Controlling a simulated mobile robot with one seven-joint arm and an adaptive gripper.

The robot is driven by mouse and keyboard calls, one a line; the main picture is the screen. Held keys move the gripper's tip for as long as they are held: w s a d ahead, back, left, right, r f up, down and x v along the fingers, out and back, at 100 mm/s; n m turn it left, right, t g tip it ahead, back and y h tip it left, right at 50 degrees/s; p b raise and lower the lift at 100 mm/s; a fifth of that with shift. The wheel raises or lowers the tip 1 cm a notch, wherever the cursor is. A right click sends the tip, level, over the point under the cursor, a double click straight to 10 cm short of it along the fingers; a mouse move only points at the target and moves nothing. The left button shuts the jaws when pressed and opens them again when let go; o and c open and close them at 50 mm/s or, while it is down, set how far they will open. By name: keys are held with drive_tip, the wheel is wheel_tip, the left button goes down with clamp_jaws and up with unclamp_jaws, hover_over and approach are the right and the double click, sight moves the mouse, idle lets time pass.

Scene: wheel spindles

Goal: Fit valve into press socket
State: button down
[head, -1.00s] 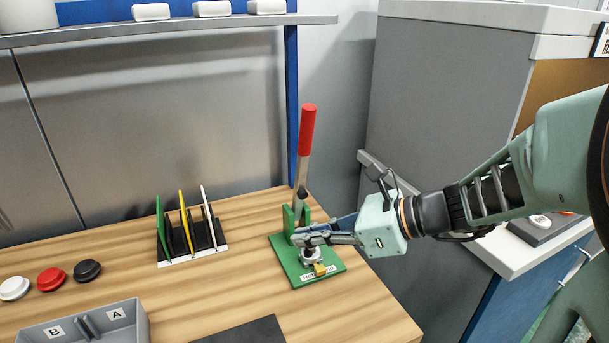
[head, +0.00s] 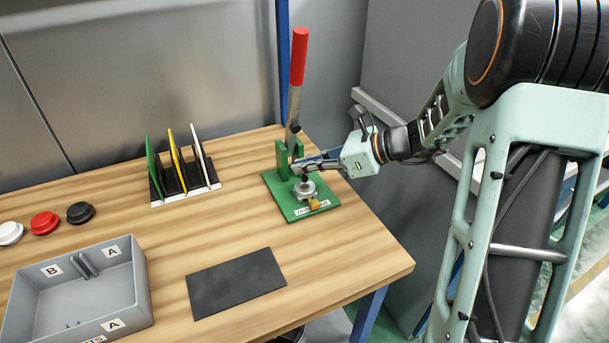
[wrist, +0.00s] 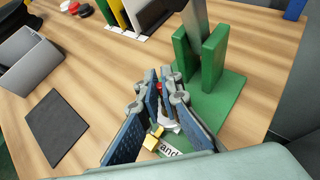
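The green press (head: 328,201) stands on the table with a long red-handled lever (head: 298,60). On its base sits a small silver part (head: 304,192) with a black top and a yellow piece (head: 313,203) in front; I cannot tell whether this is the valve, the socket or both. My gripper (head: 299,166) reaches in from the right, just behind and above the silver part. In the wrist view its blue fingers (wrist: 165,92) are close together, with a bit of red between them. The fingers hide most of the silver part there, and I cannot tell whether they hold anything.
A grey bin (head: 140,290) with A and B labels stands front left, beside a dark mat (head: 236,283). A rack (head: 186,190) with green, yellow and white plates is left of the press. White, red (head: 44,222) and black caps lie far left.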

sight(304, 177)
drive_tip(key=shift+f, duration=1.35)
drive_tip(key=shift+f+b, duration=0.15)
drive_tip(key=shift+b, duration=0.15)
drive_tip(key=c, duration=2.2)
unclamp_jaws()
drive_tip(key=shift+o, duration=0.2)
